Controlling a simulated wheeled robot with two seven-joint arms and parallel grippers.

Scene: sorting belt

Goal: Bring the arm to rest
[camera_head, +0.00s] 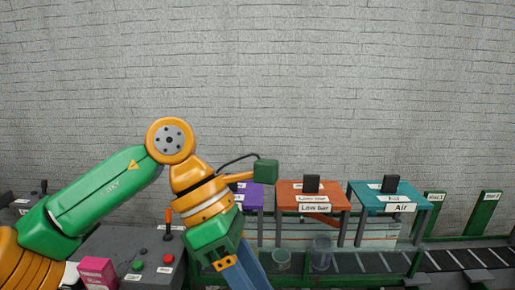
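My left arm (105,190) comes in from the left, green and orange, bent at a high orange elbow (170,140). Its forearm slopes down to the right to a green wrist block (214,238) in front of the belt. A blue part (248,268) runs on below the wrist to the bottom edge. I cannot make out the fingertips, so whether this gripper is open or holds anything does not show. My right arm and gripper are not in view.
A dark control panel (115,248) with green and red buttons stands at lower left, a pink box (97,271) before it. Purple (251,196), orange (313,193) and teal (388,196) stations line the belt (372,263). Two clear cylinders (321,252) stand there. A grey brick wall is behind.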

